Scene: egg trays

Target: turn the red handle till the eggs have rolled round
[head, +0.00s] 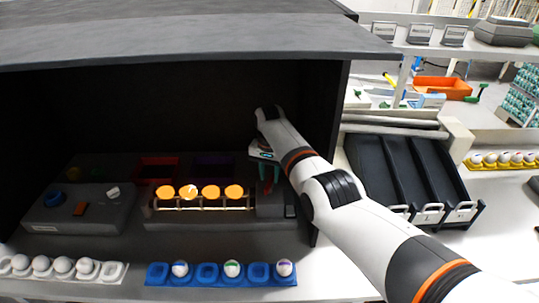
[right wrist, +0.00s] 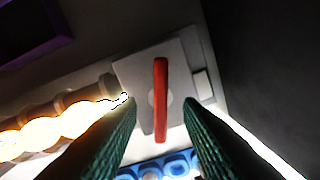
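The red handle (right wrist: 160,95) is a long bar on a light grey square plate (right wrist: 135,75); it stands upright in the right wrist view. In the head view it is a small red strip (head: 275,174), partly hidden by my gripper. My right gripper (right wrist: 160,115) is open, with one ribbed green finger on each side of the handle; contact cannot be told. In the head view my right gripper (head: 265,157) is over the roller unit's right end. A row of eggs (head: 210,192) glows orange on the rollers; they also glow in the right wrist view (right wrist: 45,133). My left gripper is out of view.
A dark box (head: 100,45) encloses the unit above and at the right. In front lie a blue tray (head: 207,274) and a white tray (head: 112,272) with eggs. A grey control box (head: 60,212) stands left. Black sloping racks (head: 390,165) stand right.

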